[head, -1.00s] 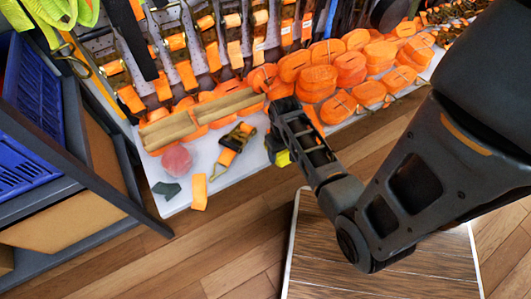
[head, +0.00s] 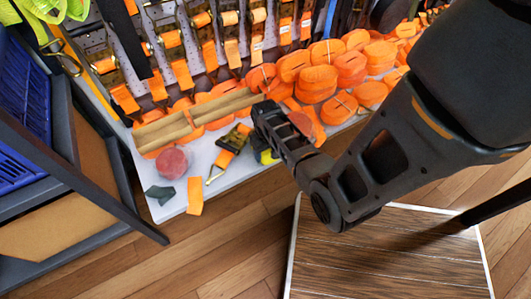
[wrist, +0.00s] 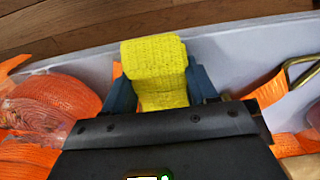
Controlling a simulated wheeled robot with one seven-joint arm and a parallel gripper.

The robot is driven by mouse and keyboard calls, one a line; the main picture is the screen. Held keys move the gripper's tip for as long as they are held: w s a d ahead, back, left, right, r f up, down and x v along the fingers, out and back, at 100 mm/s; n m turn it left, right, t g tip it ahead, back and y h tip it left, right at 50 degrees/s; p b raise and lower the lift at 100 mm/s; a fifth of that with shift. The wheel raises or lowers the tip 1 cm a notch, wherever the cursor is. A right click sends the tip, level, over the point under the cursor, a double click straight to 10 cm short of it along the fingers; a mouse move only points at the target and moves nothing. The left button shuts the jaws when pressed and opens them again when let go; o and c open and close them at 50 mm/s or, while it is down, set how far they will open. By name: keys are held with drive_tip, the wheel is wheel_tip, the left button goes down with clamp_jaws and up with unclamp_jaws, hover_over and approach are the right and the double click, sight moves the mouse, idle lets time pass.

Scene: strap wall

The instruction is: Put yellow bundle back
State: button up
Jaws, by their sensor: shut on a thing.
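The yellow bundle (wrist: 158,70) is a rolled strap of yellow webbing. In the wrist view it sits between the two fingers of my gripper (wrist: 160,88), which is shut on it. In the head view only a small part of the yellow bundle (head: 267,156) shows, beside the end of my gripper (head: 262,140). My arm hides the rest of it. The bundle is over or on the front part of the white shelf (head: 225,178); I cannot tell whether it touches the surface.
Orange strap bundles (head: 318,84) crowd the shelf behind and right. An orange ratchet strap (head: 230,145), a pinkish-red round thing (head: 172,162) and a dark green piece (head: 160,194) lie to the left. A blue crate (head: 24,115) stands far left. A wooden-topped table (head: 380,250) is in front.

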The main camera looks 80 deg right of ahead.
drive_tip(key=shift+f, duration=0.2)
drive_tip(key=o, duration=1.2)
drive_tip(key=shift+c, duration=0.2)
drive_tip(key=shift+r, duration=0.1)
